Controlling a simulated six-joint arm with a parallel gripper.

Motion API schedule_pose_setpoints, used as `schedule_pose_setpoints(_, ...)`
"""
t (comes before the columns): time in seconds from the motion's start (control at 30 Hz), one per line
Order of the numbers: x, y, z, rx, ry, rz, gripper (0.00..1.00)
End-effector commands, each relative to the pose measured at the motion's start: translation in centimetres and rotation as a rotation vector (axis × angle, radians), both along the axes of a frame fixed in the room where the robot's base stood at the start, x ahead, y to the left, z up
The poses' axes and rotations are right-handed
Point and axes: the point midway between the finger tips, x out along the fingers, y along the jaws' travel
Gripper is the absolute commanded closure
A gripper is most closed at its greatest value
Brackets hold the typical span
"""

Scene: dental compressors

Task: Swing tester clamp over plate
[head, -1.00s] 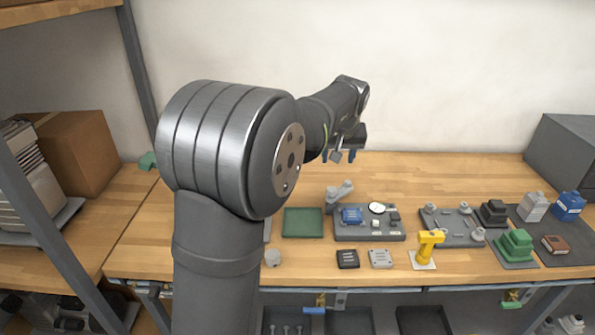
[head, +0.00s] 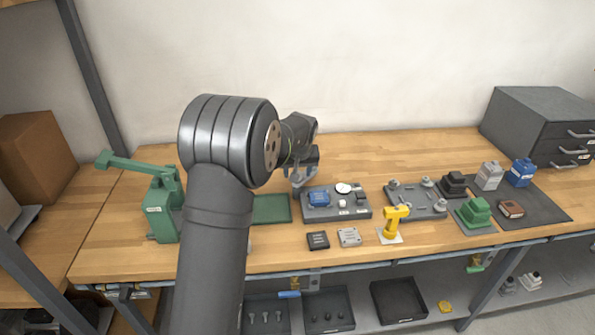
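The tester (head: 358,214) is a grey base on the bench, right of the arm. It carries a blue plate-like block (head: 319,198), a round white dial (head: 343,188) and small fittings. A light grey clamp arm (head: 299,181) shows at the tester's back left corner, left of and behind the blue block. My gripper (head: 302,168) is just above and behind this clamp, close to it in the picture. Its fingers are small and partly hidden, so I cannot tell whether they touch the clamp or how far apart they are.
A green mat (head: 271,209) lies left of the tester, partly behind my arm. A green lever press (head: 160,212) stands further left. A dark and a light small block (head: 349,237) lie in front, with a yellow tool (head: 395,222) to their right. A grey fixture tray (head: 418,206) stands right of the tester.

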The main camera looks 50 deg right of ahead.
Motion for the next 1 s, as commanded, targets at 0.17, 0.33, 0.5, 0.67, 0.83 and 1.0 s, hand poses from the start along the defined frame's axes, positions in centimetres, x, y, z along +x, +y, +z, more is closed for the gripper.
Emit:
schedule_pose_setpoints(0.17,0.03,-0.02,-0.03,-0.001,-0.001,0.0,0.48)
schedule_pose_setpoints(0.33,0.03,-0.01,-0.01,-0.001,-0.001,0.0,0.7)
schedule_pose_setpoints(0.5,0.03,0.0,0.0,0.0,0.0,0.0,1.0)
schedule_pose_setpoints(0.67,0.03,0.01,-0.01,0.0,0.0,-0.002,1.0)
schedule_pose_setpoints(0.83,0.06,0.04,0.01,-0.001,-0.001,-0.031,1.0)
schedule_pose_setpoints(1.0,0.15,0.11,-0.01,0.0,0.001,-0.111,1.0)
